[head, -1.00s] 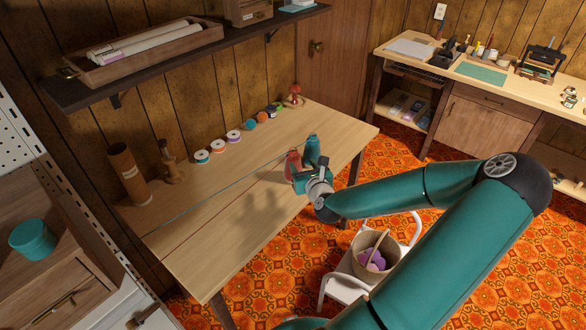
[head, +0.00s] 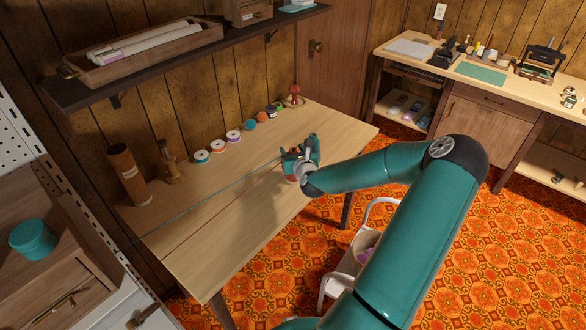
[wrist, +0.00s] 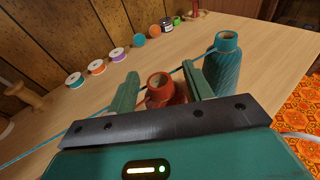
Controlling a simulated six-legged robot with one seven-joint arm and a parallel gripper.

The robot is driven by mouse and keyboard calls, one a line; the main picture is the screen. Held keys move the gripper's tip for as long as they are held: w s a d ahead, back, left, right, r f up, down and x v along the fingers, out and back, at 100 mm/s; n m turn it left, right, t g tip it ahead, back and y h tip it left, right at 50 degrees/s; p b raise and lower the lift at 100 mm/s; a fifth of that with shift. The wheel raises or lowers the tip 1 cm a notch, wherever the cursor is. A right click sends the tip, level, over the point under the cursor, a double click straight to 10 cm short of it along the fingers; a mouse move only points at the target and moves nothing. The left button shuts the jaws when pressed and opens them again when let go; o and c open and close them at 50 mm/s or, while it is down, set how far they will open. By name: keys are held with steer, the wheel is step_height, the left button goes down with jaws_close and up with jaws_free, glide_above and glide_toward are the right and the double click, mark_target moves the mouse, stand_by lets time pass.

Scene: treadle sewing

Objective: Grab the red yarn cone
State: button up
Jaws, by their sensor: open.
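The red yarn cone (wrist: 160,88) stands on the wooden table and shows in the wrist view between the two fingers of my gripper (wrist: 160,92). Its lower part is hidden behind the gripper body. My gripper is open, with one finger on each side of the cone; I cannot tell whether either touches it. In the head view my gripper (head: 298,160) is over the right part of the table and covers most of the red cone. A teal yarn cone (wrist: 224,66) stands close to the right finger, with teal yarn trailing left across the table.
Several thread spools (head: 233,136) line the back of the table (head: 210,235). A cardboard tube (head: 127,172) and a wooden stand (head: 171,163) are at its left end. A shelf (head: 180,60) overhangs the back. The table's front left is mostly clear.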

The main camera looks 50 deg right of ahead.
jaws_close()
steer(key=shift+r, duration=0.1)
